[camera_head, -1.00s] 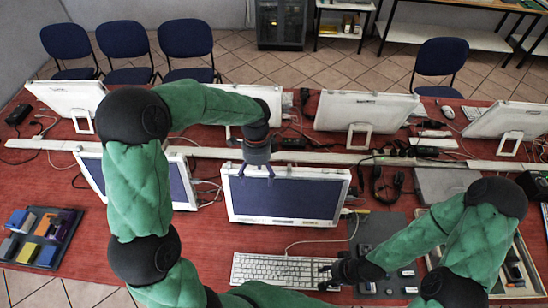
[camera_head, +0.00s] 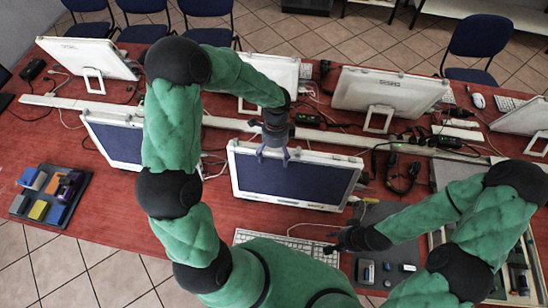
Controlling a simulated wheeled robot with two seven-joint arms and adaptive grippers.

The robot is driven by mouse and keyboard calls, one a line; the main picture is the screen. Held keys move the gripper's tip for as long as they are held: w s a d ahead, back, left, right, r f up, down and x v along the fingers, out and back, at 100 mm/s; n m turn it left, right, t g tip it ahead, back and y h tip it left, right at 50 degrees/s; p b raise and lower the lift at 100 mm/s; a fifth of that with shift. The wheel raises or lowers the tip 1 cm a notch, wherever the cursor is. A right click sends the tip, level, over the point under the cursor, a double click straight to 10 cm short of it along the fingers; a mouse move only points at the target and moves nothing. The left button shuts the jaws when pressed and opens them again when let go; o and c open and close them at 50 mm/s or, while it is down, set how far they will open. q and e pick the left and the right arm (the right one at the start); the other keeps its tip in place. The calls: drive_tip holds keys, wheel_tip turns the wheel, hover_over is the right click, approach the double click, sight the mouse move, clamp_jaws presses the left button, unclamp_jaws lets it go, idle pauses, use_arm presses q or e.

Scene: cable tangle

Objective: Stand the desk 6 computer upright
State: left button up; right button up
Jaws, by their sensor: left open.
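A white-framed computer (camera_head: 292,178) with a dark screen stands in the middle of the near row, leaning slightly back. No label shows which computer is desk 6's. My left gripper (camera_head: 272,157) is open, its fingers pointing down at the top edge of this computer, left of its middle. I cannot tell whether they touch it. My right gripper (camera_head: 338,246) is low over the right end of the white keyboard (camera_head: 284,246), in front of the computer. Its fingers are too dark and small to read. My body hides part of the keyboard.
Another computer (camera_head: 118,140) stands to the left, partly behind my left arm. More computers (camera_head: 386,91) form the back row. A cable tray (camera_head: 230,123) runs between the rows. A block tray (camera_head: 50,196) sits at left; cables and small parts lie at right.

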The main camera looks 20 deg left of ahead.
use_arm(q)
drive_tip(key=shift+x, duration=0.9)
clamp_jaws()
drive_tip(key=c, duration=1.6)
unclamp_jaws()
drive_tip(key=s, duration=0.2)
drive_tip(key=s+d, duration=0.1)
drive_tip(key=s, duration=0.1)
drive_tip(key=shift+r, duration=0.25)
drive_tip(key=shift+o, duration=0.3)
drive_tip(key=shift+s, duration=0.3)
drive_tip(key=shift+f, duration=0.1)
drive_tip(key=o, duration=1.5)
drive_tip(key=shift+d, duration=0.1)
drive_tip(key=shift+o, duration=0.2)
